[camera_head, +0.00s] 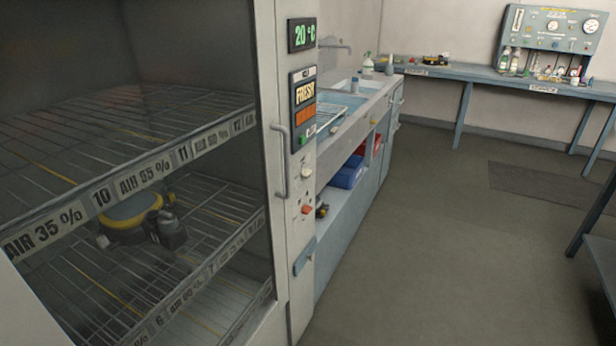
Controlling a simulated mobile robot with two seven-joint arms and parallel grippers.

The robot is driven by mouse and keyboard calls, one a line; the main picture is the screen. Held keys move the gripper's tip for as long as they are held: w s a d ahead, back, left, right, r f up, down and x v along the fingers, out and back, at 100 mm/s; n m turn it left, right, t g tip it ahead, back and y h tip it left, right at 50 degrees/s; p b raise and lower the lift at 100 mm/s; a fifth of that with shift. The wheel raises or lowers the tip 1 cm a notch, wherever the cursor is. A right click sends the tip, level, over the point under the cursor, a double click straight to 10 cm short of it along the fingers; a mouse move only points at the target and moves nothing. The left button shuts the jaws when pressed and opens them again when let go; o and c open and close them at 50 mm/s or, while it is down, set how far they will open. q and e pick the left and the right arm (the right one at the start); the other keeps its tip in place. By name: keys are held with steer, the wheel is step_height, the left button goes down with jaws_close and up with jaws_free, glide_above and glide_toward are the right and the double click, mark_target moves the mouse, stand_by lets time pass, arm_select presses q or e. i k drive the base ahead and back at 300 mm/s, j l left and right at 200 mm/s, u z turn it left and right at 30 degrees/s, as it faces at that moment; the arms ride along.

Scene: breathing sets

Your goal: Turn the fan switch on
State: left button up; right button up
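A tall drying cabinet (264,120) with a glass front fills the left of the head view. Its right post carries a green "20 °C" display (302,34) and a dark panel reading "FRESH" (304,95) with orange blocks below. A small green element (303,140) sits at the panel's foot. Lower down are a pale round knob (306,171) and a small red switch (306,209). The lettering by these controls is too small to read, so I cannot tell which is the fan switch or its position. Neither of my grippers is in view.
A vertical handle (280,160) and a blue latch (304,255) stick out from the cabinet. A yellow and black device (132,212) lies on a wire shelf inside. A sink counter (345,128) adjoins on the right. The grey floor (435,240) in front is open; a dark table (602,240) stands far right.

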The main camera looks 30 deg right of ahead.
mark_target(305, 173)
steer(key=i+l+u, duration=0.25)
steer(key=l+u, duration=0.25)
steer(key=l, duration=1.6)
steer(key=k+l+u, duration=0.1)
steer(key=l+u, duration=0.4)
steer(key=l, duration=1.55)
